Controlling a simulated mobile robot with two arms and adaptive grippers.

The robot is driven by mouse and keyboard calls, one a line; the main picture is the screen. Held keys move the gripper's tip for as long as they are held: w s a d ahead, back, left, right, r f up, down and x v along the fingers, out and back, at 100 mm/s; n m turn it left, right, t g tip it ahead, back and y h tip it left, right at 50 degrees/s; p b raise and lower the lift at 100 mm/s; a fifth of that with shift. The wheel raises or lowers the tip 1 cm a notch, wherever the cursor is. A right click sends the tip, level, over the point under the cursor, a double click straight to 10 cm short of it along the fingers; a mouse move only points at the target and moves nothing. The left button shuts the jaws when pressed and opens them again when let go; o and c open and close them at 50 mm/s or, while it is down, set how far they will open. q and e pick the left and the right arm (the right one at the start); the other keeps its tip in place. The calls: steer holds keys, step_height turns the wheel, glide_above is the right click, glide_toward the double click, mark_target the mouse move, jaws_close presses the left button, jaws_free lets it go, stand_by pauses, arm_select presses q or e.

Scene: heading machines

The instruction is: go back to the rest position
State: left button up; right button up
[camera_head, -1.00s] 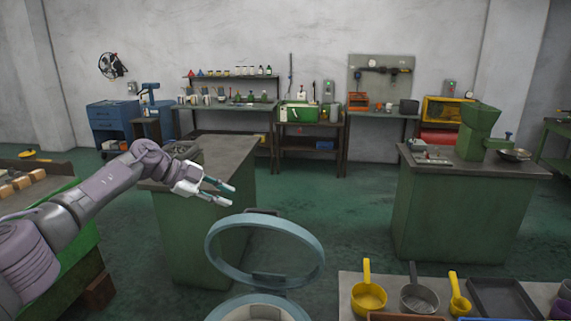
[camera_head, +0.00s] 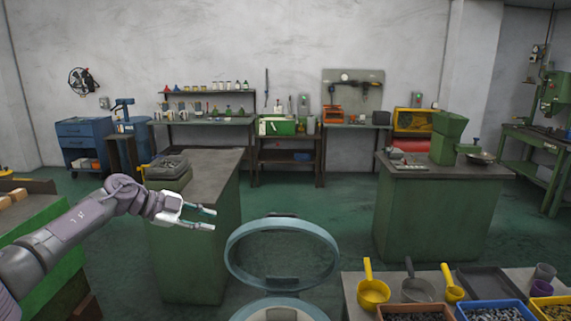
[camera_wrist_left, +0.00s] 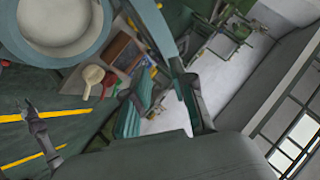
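My left gripper (camera_head: 207,218) is in the head view at left of centre. Its two fingers are apart and nothing shows between them. It is in front of the left green cabinet, left of the pale blue ring (camera_head: 282,252). In the left wrist view the gripper's fingers (camera_wrist_left: 115,128) are spread wide, with the room seen tilted behind them.
A table at bottom right holds a yellow scoop (camera_head: 373,292), other scoops and bins of small metal parts. Green cabinets stand at left (camera_head: 190,260) and right (camera_head: 430,215). Open floor (camera_head: 320,205) lies between them. Workbenches line the back wall.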

arm_select(q)
steer(key=s+d+f+n+t+h, duration=0.2)
steer(key=s+d+f+n+t, duration=0.15)
steer(key=d, duration=0.65)
steer(key=s+d+f+n+t+h, duration=0.1)
steer(key=s+d+f+n+t, duration=0.3)
steer(key=d, duration=0.6)
steer(key=s+a+f+n+g+y, duration=0.2)
steer(key=s+a+f+n+y, duration=1)
steer(key=s+f, duration=0.45)
steer(key=s+a+f+g, duration=0.2)
steer(key=s+a, duration=0.1)
steer(key=s, duration=0.4)
steer(key=s+a+f+g+y, duration=0.1)
steer(key=s+a+g, duration=0.15)
steer(key=s, duration=0.55)
steer(key=s+a+f+g, duration=0.2)
steer(key=s+a+g, duration=0.1)
steer(key=s, duration=0.4)
steer(key=s+f+g+b, duration=0.1)
steer(key=s+f+b, duration=0.1)
steer(key=f, duration=1.4)
steer(key=s+f+b, duration=0.1)
steer(key=f+b, duration=0.1)
steer(key=f, duration=1.3)
steer(key=s+a+f+g+b, duration=0.1)
steer(key=s+a+f+b, duration=0.1)
steer(key=s+f, duration=1.4)
steer(key=shift+a+f+y, duration=0.3)
steer(key=shift+f, duration=0.4)
